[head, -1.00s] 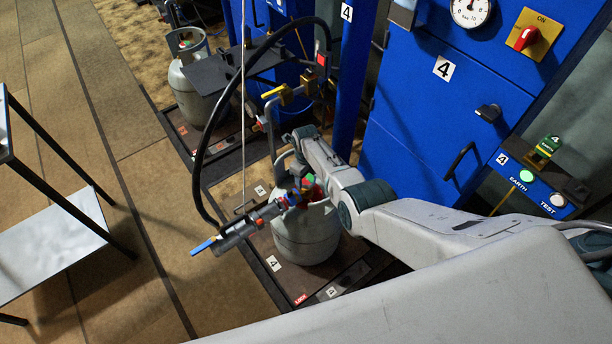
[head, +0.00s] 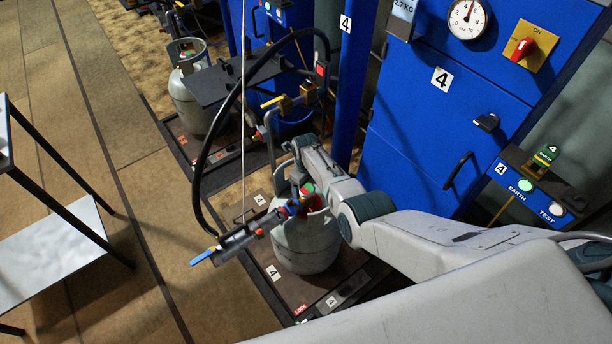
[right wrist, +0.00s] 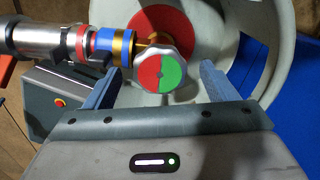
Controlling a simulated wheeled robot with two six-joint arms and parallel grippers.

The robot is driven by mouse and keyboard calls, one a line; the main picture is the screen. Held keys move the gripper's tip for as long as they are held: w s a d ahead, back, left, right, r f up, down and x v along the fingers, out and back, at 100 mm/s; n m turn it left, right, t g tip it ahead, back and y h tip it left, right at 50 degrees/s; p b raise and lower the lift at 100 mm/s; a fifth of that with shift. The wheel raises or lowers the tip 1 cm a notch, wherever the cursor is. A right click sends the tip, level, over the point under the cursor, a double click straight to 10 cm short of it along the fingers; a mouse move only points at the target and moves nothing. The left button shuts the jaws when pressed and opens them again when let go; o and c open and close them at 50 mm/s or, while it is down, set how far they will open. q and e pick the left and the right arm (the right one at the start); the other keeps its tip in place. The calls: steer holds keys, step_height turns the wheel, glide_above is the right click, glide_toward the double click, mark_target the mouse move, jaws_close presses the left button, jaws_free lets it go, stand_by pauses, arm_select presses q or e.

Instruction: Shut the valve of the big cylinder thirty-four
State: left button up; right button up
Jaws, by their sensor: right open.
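The big grey cylinder (head: 308,244) stands on the scale platform marked 4. In the right wrist view its valve handwheel (right wrist: 163,75), half red and half green with a pale knurled rim, lies between and just beyond the fingertips of my right gripper (right wrist: 159,85). The gripper is open, one blue finger on each side, apart from the wheel. A filling head (head: 238,241) with a blue lever and black hose is joined to the valve; it also shows in the right wrist view (right wrist: 55,40). In the head view my right arm partly hides the valve. My left gripper is not in view.
The cylinder's collar (right wrist: 265,60) curves around the valve. A blue cabinet (head: 440,130) with gauge, red switch and buttons stands at right. Another cylinder (head: 189,105) stands behind. A metal table (head: 50,255) is at left; the floor between is clear.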

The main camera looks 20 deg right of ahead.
mark_target(306, 188)
step_height(306, 188, up, 10)
steer(key=p, duration=0.1)
steer(key=shift+p, duration=0.3)
stand_by(0.4)
